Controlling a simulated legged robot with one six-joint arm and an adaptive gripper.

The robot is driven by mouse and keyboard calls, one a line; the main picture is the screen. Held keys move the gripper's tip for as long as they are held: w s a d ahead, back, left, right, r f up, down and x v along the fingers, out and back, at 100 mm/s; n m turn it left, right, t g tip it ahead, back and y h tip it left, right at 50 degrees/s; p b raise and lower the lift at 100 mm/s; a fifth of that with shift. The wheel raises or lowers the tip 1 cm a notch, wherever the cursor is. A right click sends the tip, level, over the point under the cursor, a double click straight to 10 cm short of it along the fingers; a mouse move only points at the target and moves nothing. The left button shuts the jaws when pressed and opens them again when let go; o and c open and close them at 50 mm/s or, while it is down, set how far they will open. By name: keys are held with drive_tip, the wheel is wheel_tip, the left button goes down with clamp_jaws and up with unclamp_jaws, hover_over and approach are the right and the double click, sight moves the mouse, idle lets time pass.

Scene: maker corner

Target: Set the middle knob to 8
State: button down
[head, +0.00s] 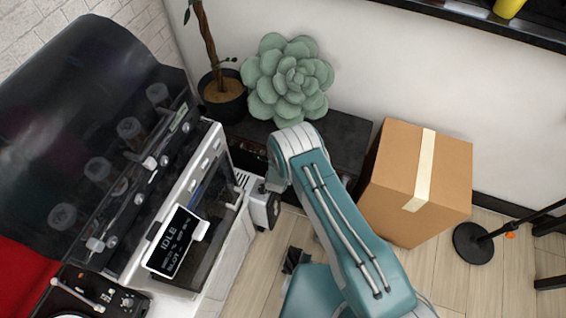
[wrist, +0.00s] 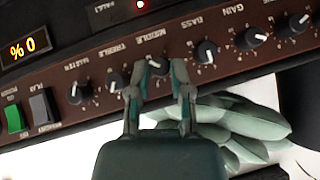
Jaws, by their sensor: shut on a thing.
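The middle knob (wrist: 157,66) is a dark round knob under the label MIDDLE on a brown amplifier panel in the wrist view. My gripper (wrist: 159,72) has a finger on each side of it and is shut on it. A light mark shows on the knob's face, but its exact setting is too small to read. In the head view the amplifier (head: 338,140) is a dark box below the plant; my arm hides most of its front, and the knob and fingertips cannot be made out there.
The treble knob (wrist: 118,81) and bass knob (wrist: 207,51) sit close on either side. A display (wrist: 24,47) and green switch (wrist: 14,118) are at the panel's left. In the head view, a white-and-black machine (head: 215,150) stands left and a cardboard box (head: 395,195) right.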

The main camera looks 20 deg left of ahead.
drive_tip(key=n+h, duration=0.1)
drive_tip(key=h, duration=0.1)
drive_tip(key=a+n+h, duration=0.1)
drive_tip(key=h, duration=0.1)
drive_tip(key=shift+n+h, duration=0.3)
drive_tip(key=shift+h, duration=0.1)
drive_tip(key=shift+w, duration=0.1)
idle(0.6)
drive_tip(key=c, duration=0.8)
unclamp_jaws()
drive_tip(key=shift+a, duration=0.1)
wheel_tip(320, 180, up, 10)
drive_tip(key=shift+f, duration=0.1)
